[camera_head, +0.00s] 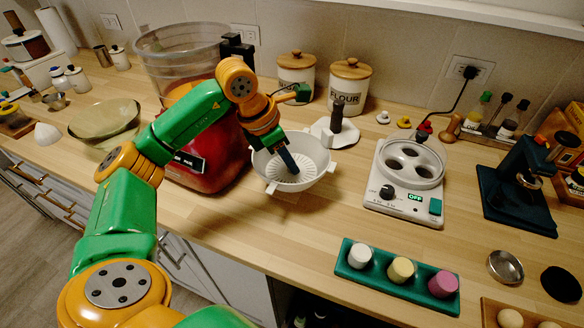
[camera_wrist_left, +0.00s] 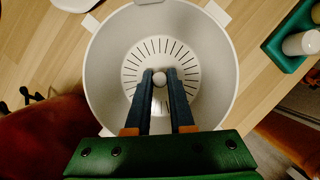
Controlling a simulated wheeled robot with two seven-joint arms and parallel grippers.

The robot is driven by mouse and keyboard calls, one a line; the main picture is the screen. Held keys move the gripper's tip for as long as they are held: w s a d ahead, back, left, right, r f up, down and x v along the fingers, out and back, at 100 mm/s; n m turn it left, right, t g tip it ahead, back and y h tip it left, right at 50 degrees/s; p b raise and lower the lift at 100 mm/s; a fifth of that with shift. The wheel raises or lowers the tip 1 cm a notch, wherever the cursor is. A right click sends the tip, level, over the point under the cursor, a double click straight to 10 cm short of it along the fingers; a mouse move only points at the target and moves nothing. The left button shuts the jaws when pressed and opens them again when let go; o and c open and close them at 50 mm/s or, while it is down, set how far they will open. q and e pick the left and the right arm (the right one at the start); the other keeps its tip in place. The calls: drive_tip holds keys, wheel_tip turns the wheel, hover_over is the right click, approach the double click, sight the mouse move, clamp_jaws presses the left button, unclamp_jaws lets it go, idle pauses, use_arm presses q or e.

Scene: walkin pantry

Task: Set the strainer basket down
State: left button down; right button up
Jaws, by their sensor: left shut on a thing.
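The strainer basket (camera_head: 318,152) is a white round bowl with side tabs and a slotted bottom, in the middle of the head view, right of the red appliance. In the left wrist view the basket (camera_wrist_left: 108,60) fills the middle, with a small pale knob (camera_wrist_left: 160,78) at the centre of its slotted floor. My left gripper (camera_head: 290,165) reaches down into the basket. Its dark fingers (camera_wrist_left: 160,82) are shut on the knob. The basket is upright; whether its underside touches the counter is hidden. My right gripper is not in view.
The red appliance (camera_head: 210,155) with a clear bowl (camera_head: 180,55) stands close on the left. A white hot plate with round wells (camera_head: 400,190) is to the right. Bare wooden counter (camera_head: 270,225) shows before the basket.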

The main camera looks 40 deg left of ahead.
use_arm(q)
drive_tip(key=x, duration=0.2)
drive_tip(key=p+x, duration=0.1)
drive_tip(key=x, duration=0.1)
drive_tip(key=shift+s+a+f, duration=0.15)
drive_tip(key=shift+s+a, duration=0.15)
drive_tip(key=shift+f, duration=0.1)
drive_tip(key=shift+f+b, duration=0.15)
drive_tip(key=shift+b, duration=0.2)
drive_tip(key=c, duration=0.8)
unclamp_jaws()
